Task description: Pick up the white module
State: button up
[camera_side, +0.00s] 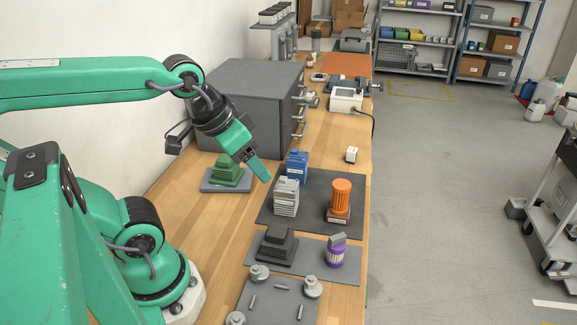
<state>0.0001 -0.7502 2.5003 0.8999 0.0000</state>
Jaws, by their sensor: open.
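Two pale things could be the white module, and I cannot tell which is meant. A whitish-grey ribbed block (286,198) stands upright on the dark mat (312,187). A small white block (351,154) lies on the bare wood of the bench beyond the mat. My gripper (264,173) is open and hangs above the mat's left edge, up and left of the ribbed block. It appears apart from both, and I see nothing held in it. The jaws show nearly edge-on. The blue ribbed block (297,166) stands just behind the whitish-grey one.
An orange ribbed cylinder (340,200) stands on the mat's right. A green stepped piece (227,170) sits on a grey plate at left. A dark stepped piece (276,243) and a purple-banded piece (335,251) stand in front. A large grey cabinet (250,100) rises behind my gripper.

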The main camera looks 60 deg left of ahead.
jog(key=shift+w+r, duration=0.1)
jog(key=w+a+r+m+g, duration=0.15)
jog(key=w+r, duration=0.45)
jog(key=w, duration=0.6)
jog(key=m+g, duration=0.2)
jog(key=m, duration=0.7)
send_over(353, 150)
jog(key=s, duration=0.1)
notch_tip(353, 150, down, 22)
jog(key=shift+s+d+f, duration=0.1)
jog(key=shift+f, duration=0.05)
jog(key=shift+f, duration=0.1)
jog(key=shift+w+f, duration=0.2)
jog(key=shift+f, duration=1)
